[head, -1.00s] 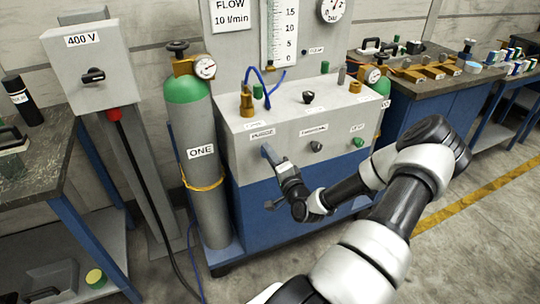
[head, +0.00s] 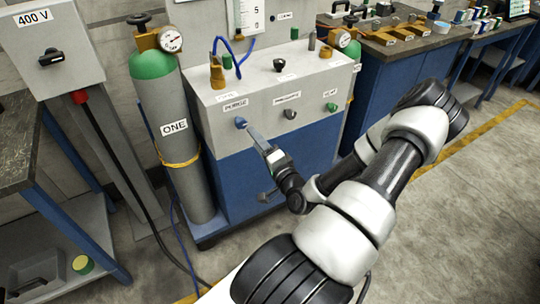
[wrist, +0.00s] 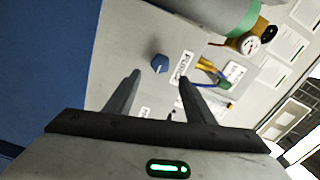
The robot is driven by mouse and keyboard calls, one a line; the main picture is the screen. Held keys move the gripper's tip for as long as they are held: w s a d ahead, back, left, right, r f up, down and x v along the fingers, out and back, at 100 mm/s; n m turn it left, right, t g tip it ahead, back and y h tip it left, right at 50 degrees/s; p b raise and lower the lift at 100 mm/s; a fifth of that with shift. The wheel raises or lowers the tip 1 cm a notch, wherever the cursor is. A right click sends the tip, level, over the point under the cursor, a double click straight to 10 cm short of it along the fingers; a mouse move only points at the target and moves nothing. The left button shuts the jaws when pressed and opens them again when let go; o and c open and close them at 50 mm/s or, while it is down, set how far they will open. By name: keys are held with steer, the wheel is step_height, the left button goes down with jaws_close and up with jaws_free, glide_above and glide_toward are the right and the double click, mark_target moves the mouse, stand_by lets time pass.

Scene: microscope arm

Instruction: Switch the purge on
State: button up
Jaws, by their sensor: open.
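The purge knob (head: 241,122) is a small blue knob on the grey front panel of the cabinet, below the label PURGE (head: 235,106). In the wrist view the blue knob (wrist: 160,63) lies beyond the fingertips, between their lines, with a pale mark on its face. My gripper (head: 256,136) is open and empty, a little to the right of and below the knob in the head view, apart from it. The label also shows in the wrist view (wrist: 182,67), beside the knob.
A black knob (head: 290,113) and a green knob (head: 332,107) sit to the right on the same panel. A green-topped cylinder (head: 175,130) marked ONE stands left of the cabinet. A switch box (head: 45,50) marked 400 V is farther left. Blue tubing (head: 228,52) rises from the cabinet top.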

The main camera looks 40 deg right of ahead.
steer(key=v, duration=0.8)
steer(key=shift+s, duration=0.3)
steer(key=shift+w, duration=0.1)
